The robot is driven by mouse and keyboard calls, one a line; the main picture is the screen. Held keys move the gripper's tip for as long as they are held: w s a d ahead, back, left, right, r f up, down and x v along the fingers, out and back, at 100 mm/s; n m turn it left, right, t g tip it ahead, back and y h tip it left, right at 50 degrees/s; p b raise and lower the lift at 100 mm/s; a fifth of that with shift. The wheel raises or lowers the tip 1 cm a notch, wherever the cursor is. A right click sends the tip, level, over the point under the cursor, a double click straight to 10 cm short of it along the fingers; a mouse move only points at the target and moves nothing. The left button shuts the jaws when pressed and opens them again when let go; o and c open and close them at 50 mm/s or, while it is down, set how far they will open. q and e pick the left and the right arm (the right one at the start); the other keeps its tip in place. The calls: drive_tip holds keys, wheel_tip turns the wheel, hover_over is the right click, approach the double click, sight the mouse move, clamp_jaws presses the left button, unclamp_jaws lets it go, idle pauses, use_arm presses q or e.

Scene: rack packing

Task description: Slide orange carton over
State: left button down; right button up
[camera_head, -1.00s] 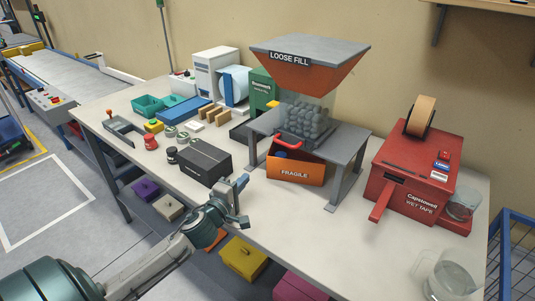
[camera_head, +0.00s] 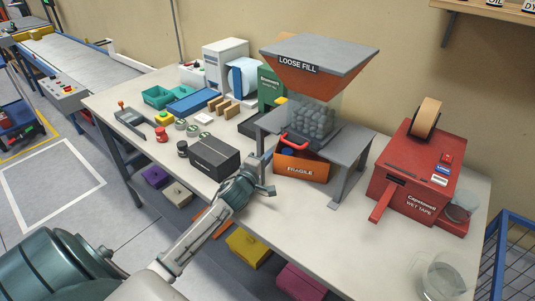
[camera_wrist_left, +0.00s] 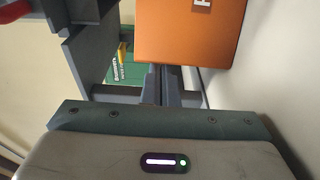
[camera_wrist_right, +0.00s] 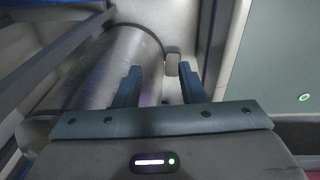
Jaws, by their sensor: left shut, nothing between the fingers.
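The orange carton (camera_head: 305,170), marked FRAGILE, stands on the table under the loose fill hopper (camera_head: 320,60), between the legs of its grey stand. My left gripper (camera_head: 268,179) is shut and empty just left of the carton, low over the table. In the left wrist view the closed fingers (camera_wrist_left: 164,85) point along the carton's side (camera_wrist_left: 192,35); whether they touch it I cannot tell. My right gripper (camera_wrist_right: 158,86) shows only in its wrist view, open and empty, away from the table.
A black box (camera_head: 214,158) stands left of my left gripper. The stand's front leg (camera_head: 345,188) is right of the carton. A red tape machine (camera_head: 415,180) and a clear glass container (camera_head: 440,278) stand further right. The table front between them is clear.

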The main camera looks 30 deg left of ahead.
use_arm(q)
drive_tip(key=shift+w, duration=0.1)
drive_tip(key=shift+d+f, duration=0.15)
drive_tip(key=shift+s+d+b, duration=0.25)
drive_tip(key=shift+d+b, duration=0.55)
drive_tip(key=shift+b, duration=0.05)
drive_tip(key=shift+d, duration=0.15)
